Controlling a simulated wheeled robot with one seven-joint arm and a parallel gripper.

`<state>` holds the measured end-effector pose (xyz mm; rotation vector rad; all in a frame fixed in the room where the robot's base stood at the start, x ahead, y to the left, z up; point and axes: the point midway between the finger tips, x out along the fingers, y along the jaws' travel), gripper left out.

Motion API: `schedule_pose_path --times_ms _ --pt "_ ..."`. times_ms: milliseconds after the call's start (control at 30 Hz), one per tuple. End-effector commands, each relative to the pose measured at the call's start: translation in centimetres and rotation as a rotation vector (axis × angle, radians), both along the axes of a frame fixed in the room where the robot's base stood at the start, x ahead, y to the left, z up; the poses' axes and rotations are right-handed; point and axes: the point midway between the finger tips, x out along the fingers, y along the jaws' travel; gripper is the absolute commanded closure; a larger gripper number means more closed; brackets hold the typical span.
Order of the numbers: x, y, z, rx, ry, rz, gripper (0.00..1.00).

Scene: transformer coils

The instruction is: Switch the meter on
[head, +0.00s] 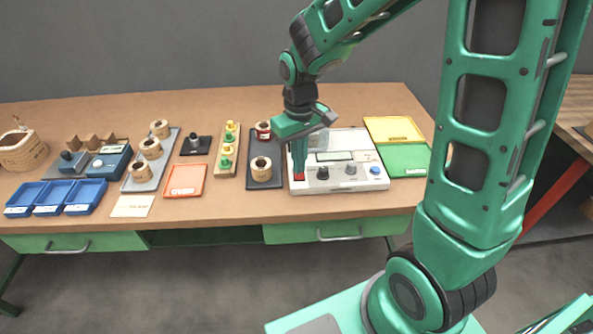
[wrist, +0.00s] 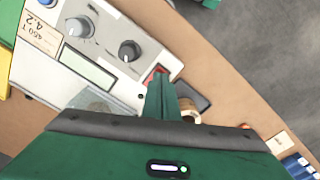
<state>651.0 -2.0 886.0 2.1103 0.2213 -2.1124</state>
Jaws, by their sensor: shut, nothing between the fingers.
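The meter is a white box (head: 345,185) on the right half of the bench, with a display (head: 334,156), a dark knob (head: 323,173), a grey knob (head: 350,169) and a blue button (head: 375,170). A red switch (head: 299,177) sits at its front left corner. In the wrist view the red switch (wrist: 155,74) shows just beyond my fingertips, partly hidden by them. My gripper (head: 299,172) is shut and empty, pointing down with its tips at the red switch. I cannot tell whether they touch it. The display (wrist: 87,70) looks blank.
A dark tray (head: 264,178) with coils stands just left of the meter. Yellow (head: 393,129) and green (head: 404,160) trays lie to its right. Farther left are a wooden strip with terminals (head: 228,150), a red tray (head: 184,180) and blue bins (head: 55,197).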

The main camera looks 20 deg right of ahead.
Motion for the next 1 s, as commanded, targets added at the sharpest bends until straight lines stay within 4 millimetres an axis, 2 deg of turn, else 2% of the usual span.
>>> schedule_pose_path --times_ms 1000 --pt "0.0 0.0 -1.2 0.000 0.000 0.000 1.00"
